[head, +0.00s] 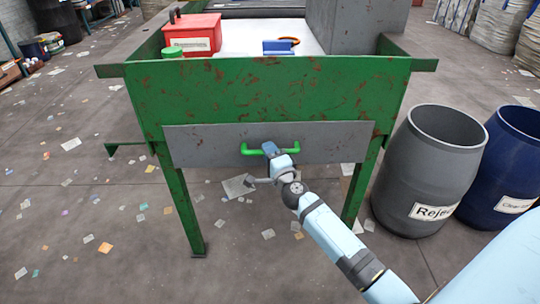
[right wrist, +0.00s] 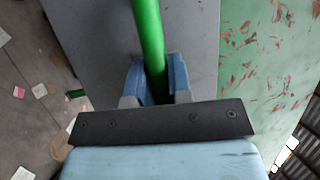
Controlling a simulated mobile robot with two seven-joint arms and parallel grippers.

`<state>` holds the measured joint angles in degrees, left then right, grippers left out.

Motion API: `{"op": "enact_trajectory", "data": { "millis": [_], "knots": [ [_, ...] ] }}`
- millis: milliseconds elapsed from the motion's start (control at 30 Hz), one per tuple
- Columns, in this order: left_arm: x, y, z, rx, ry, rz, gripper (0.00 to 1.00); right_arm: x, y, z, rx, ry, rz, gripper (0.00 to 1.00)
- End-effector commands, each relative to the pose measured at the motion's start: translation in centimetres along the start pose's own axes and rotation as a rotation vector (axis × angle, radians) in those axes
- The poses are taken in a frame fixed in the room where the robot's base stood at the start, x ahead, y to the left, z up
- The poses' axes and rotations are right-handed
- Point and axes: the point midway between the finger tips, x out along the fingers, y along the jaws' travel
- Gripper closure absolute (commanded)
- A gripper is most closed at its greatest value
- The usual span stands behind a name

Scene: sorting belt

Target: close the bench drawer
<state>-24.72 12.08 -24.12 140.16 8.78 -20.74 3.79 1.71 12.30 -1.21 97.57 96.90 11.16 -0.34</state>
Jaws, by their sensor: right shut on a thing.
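The bench drawer has a grey front panel (head: 205,146) set in the green bench (head: 270,95). A bright green bar handle (head: 252,151) is fixed across the panel's middle. My right gripper (head: 270,148) is at the handle. In the right wrist view its blue fingers (right wrist: 157,80) are shut around the green handle (right wrist: 148,35), with the grey panel (right wrist: 195,35) behind. The head view does not clearly show how far the drawer stands out from the bench. My left gripper is not in view.
A red box (head: 192,36), a green round lid (head: 172,52) and a blue object (head: 277,47) are on the bench top. A grey "Reject" barrel (head: 425,165) and a blue barrel (head: 508,160) stand to the right. Scraps litter the floor; the left front is otherwise clear.

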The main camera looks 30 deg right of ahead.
Motion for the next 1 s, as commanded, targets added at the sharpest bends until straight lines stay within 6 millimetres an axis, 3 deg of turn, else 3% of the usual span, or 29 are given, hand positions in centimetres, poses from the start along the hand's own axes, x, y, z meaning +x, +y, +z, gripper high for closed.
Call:
{"op": "enact_trajectory", "data": {
  "millis": [167, 200, 300, 733, 867, 1000],
  "knots": [
    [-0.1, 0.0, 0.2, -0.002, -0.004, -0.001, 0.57, 0.2, -0.2, -0.3, -0.002, 0.005, -0.005, 1.0],
    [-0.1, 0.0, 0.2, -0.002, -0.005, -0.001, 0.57, 0.2, -0.2, -0.3, -0.002, 0.006, -0.005, 0.76],
    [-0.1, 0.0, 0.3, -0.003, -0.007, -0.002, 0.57, 0.2, -0.3, -0.3, -0.002, 0.006, -0.005, 0.56],
    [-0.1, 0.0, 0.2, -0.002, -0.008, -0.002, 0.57, -0.7, -0.1, -0.2, 0.0, 0.004, -0.002, 0.56],
    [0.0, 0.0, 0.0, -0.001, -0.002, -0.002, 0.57, -2.8, -0.1, -0.2, 0.0, 0.004, -0.001, 0.56],
    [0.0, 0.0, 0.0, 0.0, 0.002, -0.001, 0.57, -6.1, -0.1, -0.2, -0.001, 0.003, -0.001, 0.56]
  ]
}}
